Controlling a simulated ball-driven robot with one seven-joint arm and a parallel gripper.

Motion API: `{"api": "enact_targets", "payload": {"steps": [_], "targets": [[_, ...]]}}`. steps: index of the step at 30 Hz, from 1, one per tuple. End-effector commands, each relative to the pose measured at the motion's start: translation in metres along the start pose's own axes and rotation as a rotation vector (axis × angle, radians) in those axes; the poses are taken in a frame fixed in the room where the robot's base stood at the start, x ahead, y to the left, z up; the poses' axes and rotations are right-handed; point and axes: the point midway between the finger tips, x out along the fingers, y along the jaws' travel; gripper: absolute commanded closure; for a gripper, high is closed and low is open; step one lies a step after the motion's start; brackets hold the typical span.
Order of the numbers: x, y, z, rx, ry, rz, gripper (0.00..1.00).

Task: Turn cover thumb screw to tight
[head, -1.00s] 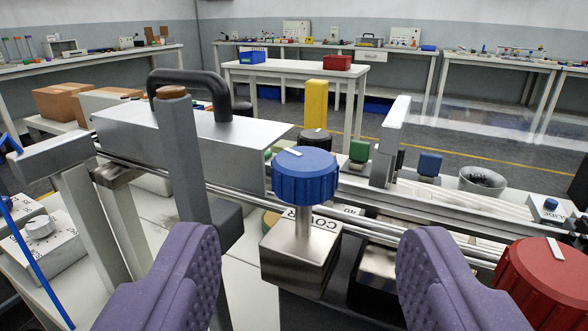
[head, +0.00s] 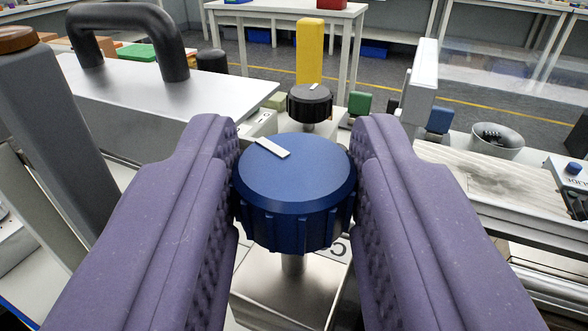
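The cover thumb screw is a blue ribbed knob (head: 294,190) with a white mark on its top, at the far left part of the top face. It stands upright on a metal stem above a pale block (head: 275,290) whose printed label is mostly hidden. My gripper (head: 294,185) has its two purple padded fingers on the left and right sides of the knob. Both pads appear to touch the ribbed rim, with no clear gap. The fingers hide parts of the block and rail.
A silver cover with a black handle (head: 130,35) lies at left, beside a grey post (head: 50,120). A black knob (head: 310,102) and yellow post (head: 311,52) stand behind. A white upright plate (head: 420,85) and grey bowl (head: 496,140) are at right.

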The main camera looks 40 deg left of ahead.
Motion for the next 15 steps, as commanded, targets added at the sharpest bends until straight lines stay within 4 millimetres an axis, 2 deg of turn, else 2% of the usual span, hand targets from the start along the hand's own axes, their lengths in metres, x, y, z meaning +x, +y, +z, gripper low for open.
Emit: {"api": "enact_targets", "payload": {"steps": [8, 15], "targets": [[0.0000, -0.0005, 0.0009, -0.001, 0.000, 0.020, 0.95], [0.0003, -0.0034, 0.0018, 0.002, 0.000, 0.128, 0.95]]}}
